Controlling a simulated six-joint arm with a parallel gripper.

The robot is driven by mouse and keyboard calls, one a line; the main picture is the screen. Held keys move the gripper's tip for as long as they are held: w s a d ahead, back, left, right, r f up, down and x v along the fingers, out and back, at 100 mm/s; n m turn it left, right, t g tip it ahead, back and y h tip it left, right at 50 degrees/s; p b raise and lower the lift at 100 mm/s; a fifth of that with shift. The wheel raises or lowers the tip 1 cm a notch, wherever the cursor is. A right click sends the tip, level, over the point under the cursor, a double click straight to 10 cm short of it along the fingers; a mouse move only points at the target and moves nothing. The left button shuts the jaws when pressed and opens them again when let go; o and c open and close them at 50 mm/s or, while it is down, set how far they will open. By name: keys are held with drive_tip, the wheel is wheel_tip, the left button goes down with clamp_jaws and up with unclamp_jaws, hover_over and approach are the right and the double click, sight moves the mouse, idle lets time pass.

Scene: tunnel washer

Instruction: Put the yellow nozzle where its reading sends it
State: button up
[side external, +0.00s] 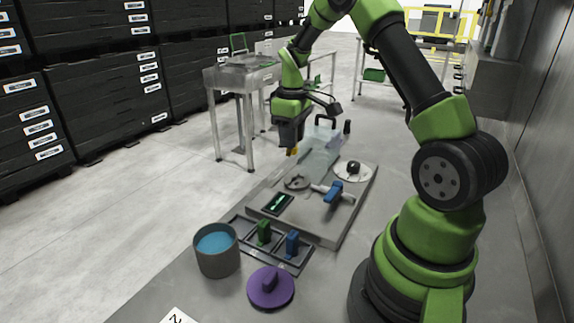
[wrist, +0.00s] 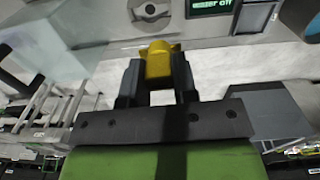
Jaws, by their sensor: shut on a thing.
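My gripper (wrist: 157,78) is shut on the yellow nozzle (wrist: 159,60), which sits between its two dark fingers. In the side external view the nozzle (side external: 292,151) is a small yellow bit under my gripper (side external: 291,146), held in the air near the far left of the grey panel (side external: 313,220). A dark display (side external: 277,204) with green text lies on the panel. The display (wrist: 210,7) is cut off at the top of the wrist view; its text seems to end in "OFF". A round grey fitting (side external: 297,182) is beside it, also in the wrist view (wrist: 150,9).
A black rack (side external: 279,257) holds a green piece (side external: 264,232) and a blue piece (side external: 292,243). Nearby are a blue-filled pot (side external: 216,250) and a purple disc (side external: 270,288). A blue-handled valve (side external: 333,192), a black-knobbed white disc (side external: 353,170) and a clear block (side external: 317,161) crowd the panel.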

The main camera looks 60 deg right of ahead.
drive_tip(key=w+a+f+n, duration=0.2)
drive_tip(key=a+n, duration=0.1)
drive_tip(key=a, duration=0.5)
drive_tip(key=w+a+f+n, duration=0.2)
drive_tip(key=a+f, duration=0.1)
drive_tip(key=a, duration=0.6)
hover_over(240, 228)
drive_tip(key=shift+a+f, duration=0.1)
drive_tip(key=shift+f, duration=2.1)
drive_tip(key=shift+f, duration=0.35)
drive_tip(key=shift+f, duration=0.25)
drive_tip(key=shift+f, duration=0.55)
drive_tip(key=o, duration=1.4)
drive_tip(key=shift+o, duration=0.2)
